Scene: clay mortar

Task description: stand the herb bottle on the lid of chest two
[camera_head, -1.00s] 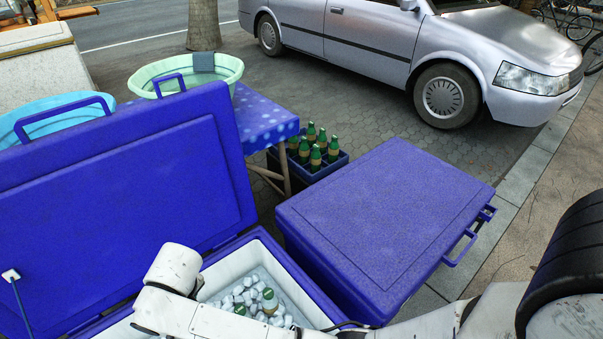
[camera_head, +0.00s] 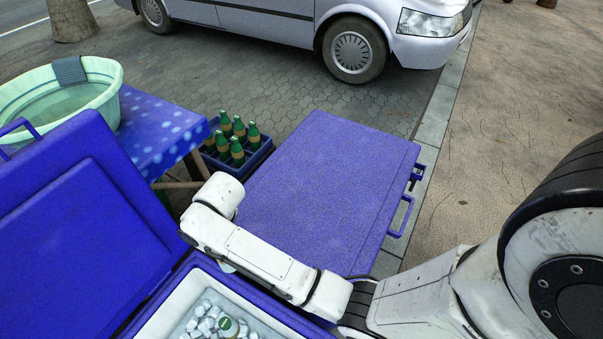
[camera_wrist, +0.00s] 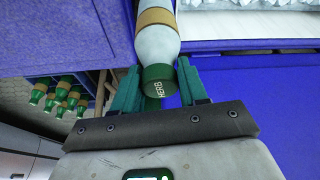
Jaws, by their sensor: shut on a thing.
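My gripper (camera_wrist: 158,72) is shut on the herb bottle (camera_wrist: 156,42), a pale bottle with a tan band and a green cap marked HERB. In the wrist view its cap points toward my gripper. My arm hides my gripper in the head view.
An open blue chest (camera_head: 160,318) at lower left holds ice and a green-capped bottle (camera_head: 229,327). Its raised lid (camera_head: 70,240) stands at left. A crate of green bottles (camera_head: 238,165) sits behind, beside a table (camera_head: 160,125) with a green tub (camera_head: 60,95). A car is parked beyond.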

